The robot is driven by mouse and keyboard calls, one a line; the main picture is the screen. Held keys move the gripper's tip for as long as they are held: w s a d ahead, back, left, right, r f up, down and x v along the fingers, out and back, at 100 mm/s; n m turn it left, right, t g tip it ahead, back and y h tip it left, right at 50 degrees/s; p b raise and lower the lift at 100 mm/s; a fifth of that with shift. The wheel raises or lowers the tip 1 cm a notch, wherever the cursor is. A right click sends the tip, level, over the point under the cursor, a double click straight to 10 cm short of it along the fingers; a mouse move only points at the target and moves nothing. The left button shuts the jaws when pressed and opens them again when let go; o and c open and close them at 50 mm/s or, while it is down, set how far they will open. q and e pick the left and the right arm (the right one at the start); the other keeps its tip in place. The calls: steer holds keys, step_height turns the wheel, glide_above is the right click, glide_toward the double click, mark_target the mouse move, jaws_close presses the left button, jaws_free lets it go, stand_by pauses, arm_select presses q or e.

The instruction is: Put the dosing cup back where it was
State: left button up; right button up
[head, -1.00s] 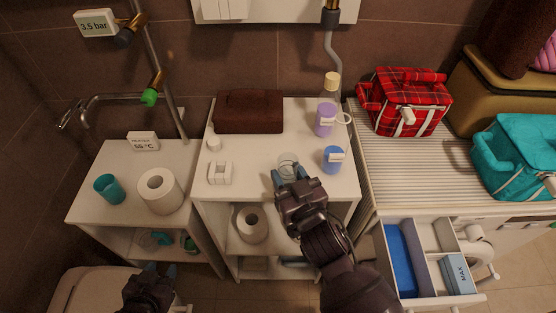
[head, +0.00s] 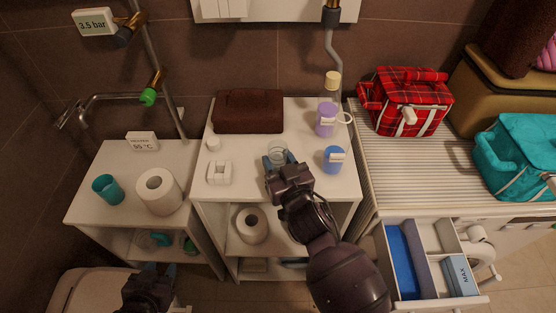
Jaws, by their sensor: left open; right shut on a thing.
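The dosing cup (head: 278,149) is a small clear cup above or on the white top of the middle shelf unit. My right gripper (head: 278,162) is shut on it from the front, with blue fingertips at its sides. I cannot tell whether the cup's base touches the top. My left gripper (head: 159,272) is open and empty, low at the front left, in front of the left shelf unit.
On the middle unit (head: 235,184) stand a brown folded towel (head: 248,111), a white dispenser (head: 219,172), a purple bottle (head: 325,119) and a blue container (head: 333,160). An open drawer (head: 475,299) juts out at right. A paper roll (head: 158,191) and teal cup (head: 106,188) stand left.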

steer(key=shift+f, duration=0.2)
steer(key=o, duration=0.9)
steer(key=shift+o, duration=0.3)
steer(key=shift+r, duration=0.1)
steer(key=shift+r, duration=0.1)
steer(key=v, duration=1.2)
steer(key=shift+d, duration=0.1)
